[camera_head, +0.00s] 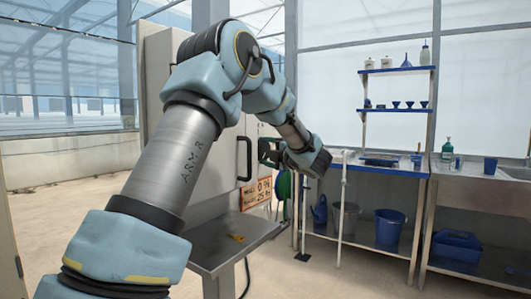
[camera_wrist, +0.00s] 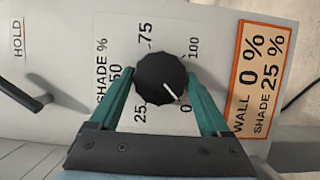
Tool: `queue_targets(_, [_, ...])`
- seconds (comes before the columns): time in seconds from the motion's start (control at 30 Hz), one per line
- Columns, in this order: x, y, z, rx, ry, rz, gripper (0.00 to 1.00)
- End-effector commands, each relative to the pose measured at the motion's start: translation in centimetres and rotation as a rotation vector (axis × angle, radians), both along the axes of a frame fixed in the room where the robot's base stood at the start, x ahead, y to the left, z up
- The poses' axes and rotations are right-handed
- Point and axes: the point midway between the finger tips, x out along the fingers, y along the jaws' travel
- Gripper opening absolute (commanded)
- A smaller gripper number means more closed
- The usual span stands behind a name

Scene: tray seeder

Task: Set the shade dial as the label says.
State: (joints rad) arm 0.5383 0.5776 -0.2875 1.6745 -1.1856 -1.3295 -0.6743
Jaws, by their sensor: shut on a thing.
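The shade dial (camera_wrist: 158,72) is a round black knob with a white pointer line, set on a light panel marked "SHADE %" with 0, 25, 50, 75 and 100 around it. The pointer is close to the 0 mark, at the lower right of the knob. The orange-edged label (camera_wrist: 262,80) to the right reads "WALL 0 %" and "SHADE 25 %"; it also shows in the head view (camera_head: 257,193). My gripper (camera_wrist: 160,80) has its green fingers on both sides of the knob, shut on it. The dial is hidden in the head view.
A black lever (camera_wrist: 30,96) stands out near the word "HOLD" at the left of the wrist view. A black door handle (camera_head: 245,158) is on the cabinet beside my arm. A metal shelf (camera_head: 232,240) lies below. A bench with blue containers stands at the right.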

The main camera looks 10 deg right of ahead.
Motion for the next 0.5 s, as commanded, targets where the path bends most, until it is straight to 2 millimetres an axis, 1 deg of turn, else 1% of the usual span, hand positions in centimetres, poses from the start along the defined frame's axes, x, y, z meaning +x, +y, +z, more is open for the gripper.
queue_targets(0.27, [-0.04,-0.07,0.33,0.051,0.051,-0.001,0.25])
queue_targets(0.5, [-0.02,-0.08,0.73,0.176,0.17,-0.001,0.25])
